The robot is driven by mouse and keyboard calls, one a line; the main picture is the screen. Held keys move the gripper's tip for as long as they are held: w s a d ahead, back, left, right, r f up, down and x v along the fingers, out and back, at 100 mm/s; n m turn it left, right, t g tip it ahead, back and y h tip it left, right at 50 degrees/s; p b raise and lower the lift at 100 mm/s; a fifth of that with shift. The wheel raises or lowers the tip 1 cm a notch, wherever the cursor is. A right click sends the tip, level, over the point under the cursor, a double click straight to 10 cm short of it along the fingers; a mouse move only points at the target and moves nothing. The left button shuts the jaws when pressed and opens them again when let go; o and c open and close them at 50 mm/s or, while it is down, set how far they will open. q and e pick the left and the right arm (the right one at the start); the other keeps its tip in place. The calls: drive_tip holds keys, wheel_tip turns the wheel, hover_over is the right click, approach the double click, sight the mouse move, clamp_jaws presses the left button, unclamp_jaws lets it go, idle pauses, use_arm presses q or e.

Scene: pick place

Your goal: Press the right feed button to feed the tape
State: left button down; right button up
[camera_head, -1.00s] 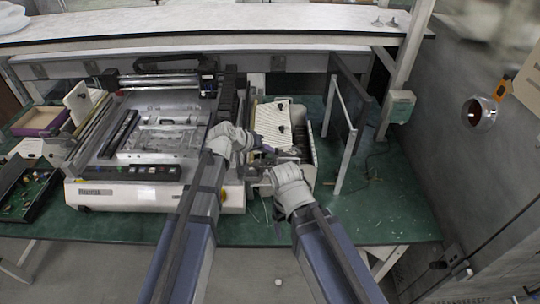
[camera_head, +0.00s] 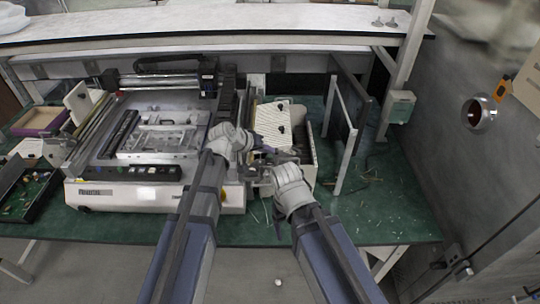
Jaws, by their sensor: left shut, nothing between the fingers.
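The white tape-feeding machine (camera_head: 120,197) stands on the green bench with a dark button panel (camera_head: 130,172) along its front. My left gripper (camera_head: 268,151) is shut and empty, reaching right from its wrist over the machine's right side, in front of the white ribbed feeder part (camera_head: 270,117). My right gripper (camera_head: 258,178) is just below it, pointing left beside the machine's front right corner. Its fingers are small and blurred against the clutter, so their opening is unclear. The right feed button cannot be made out; the grippers cover part of that area.
A black tray (camera_head: 25,192) of small parts and a purple-edged box (camera_head: 40,121) lie on the left. An upright white-edged panel (camera_head: 346,150) stands right of the feeder. The green bench top (camera_head: 395,205) is mostly clear at the right, with thin scraps.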

idle(0.4)
use_arm(q)
drive_tip(key=shift+f+b, duration=0.45)
drive_tip(key=shift+f, duration=0.15)
idle(0.3)
drive_tip(key=shift+r+p, duration=0.5)
drive_tip(key=shift+r, duration=0.15)
drive_tip(key=shift+r, duration=0.1)
wheel_tip(320, 180, up, 6)
drive_tip(key=p, duration=0.6)
